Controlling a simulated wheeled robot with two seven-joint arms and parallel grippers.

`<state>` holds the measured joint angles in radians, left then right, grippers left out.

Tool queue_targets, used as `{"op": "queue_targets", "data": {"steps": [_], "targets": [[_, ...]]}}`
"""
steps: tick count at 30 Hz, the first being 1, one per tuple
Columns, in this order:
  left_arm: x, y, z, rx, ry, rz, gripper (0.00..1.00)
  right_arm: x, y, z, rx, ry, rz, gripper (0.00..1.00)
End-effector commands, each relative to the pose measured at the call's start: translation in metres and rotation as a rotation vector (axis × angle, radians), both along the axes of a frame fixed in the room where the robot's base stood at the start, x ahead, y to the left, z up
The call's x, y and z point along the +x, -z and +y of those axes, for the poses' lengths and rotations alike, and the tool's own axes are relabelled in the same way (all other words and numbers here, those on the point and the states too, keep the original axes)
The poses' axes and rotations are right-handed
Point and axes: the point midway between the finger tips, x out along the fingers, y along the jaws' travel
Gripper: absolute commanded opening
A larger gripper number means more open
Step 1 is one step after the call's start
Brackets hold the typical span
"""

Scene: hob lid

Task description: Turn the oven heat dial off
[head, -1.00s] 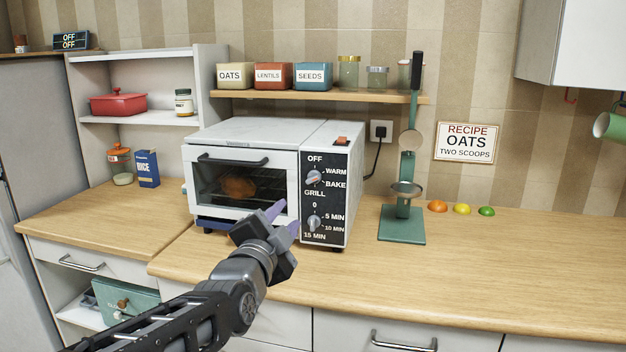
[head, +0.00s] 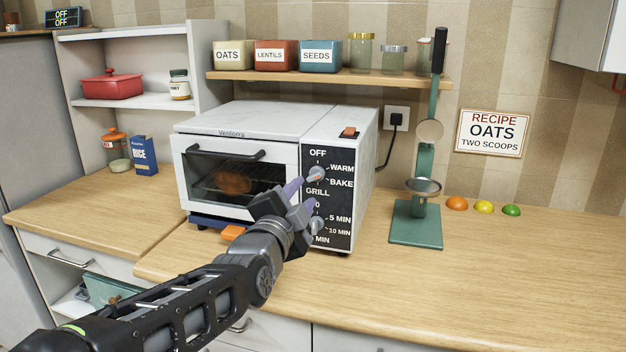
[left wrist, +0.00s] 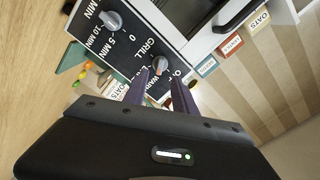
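The toaster oven (head: 235,118) stands on the counter with a black control panel on its right side. The heat dial (head: 316,173) is the upper grey knob with a red mark, among the labels OFF, WARM, BAKE and GRILL; I cannot tell its exact setting. The timer dial (head: 317,225) is below it, partly behind my gripper. My left gripper (head: 301,198) is open and empty, its purple fingers just left of and below the heat dial. In the left wrist view the heat dial (left wrist: 160,65) shows beyond and between the fingertips (left wrist: 160,82), apart from them. My right gripper is not in view.
A green stand (head: 416,222) is to the oven's right, with several fruits (head: 483,207) beyond it. A shelf (head: 330,77) with tins and jars runs above the oven. An orange object (head: 233,232) lies near the oven's front left. The right counter is clear.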

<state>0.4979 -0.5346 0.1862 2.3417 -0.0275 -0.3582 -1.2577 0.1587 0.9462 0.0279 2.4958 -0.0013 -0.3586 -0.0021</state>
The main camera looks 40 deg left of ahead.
Motion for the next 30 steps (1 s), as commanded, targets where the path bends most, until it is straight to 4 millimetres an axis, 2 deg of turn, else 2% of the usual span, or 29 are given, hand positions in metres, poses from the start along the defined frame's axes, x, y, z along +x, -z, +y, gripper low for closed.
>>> {"op": "queue_targets", "data": {"steps": [5, 15, 18, 28, 30], "targets": [[0.014, 0.0, 0.005, -0.002, 0.0, 0.002, 0.33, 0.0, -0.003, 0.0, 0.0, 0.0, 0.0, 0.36], [0.06, 0.0, 0.02, -0.002, 0.001, 0.002, 0.33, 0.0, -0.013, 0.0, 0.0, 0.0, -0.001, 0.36], [0.068, 0.0, 0.024, -0.002, 0.0, 0.0, 0.33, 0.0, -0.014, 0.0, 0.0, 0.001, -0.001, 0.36], [0.072, 0.0, 0.025, -0.001, -0.001, -0.001, 0.33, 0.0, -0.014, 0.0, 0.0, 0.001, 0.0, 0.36], [0.072, 0.0, 0.025, -0.001, -0.001, -0.001, 0.29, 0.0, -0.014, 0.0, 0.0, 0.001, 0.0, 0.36]]}}
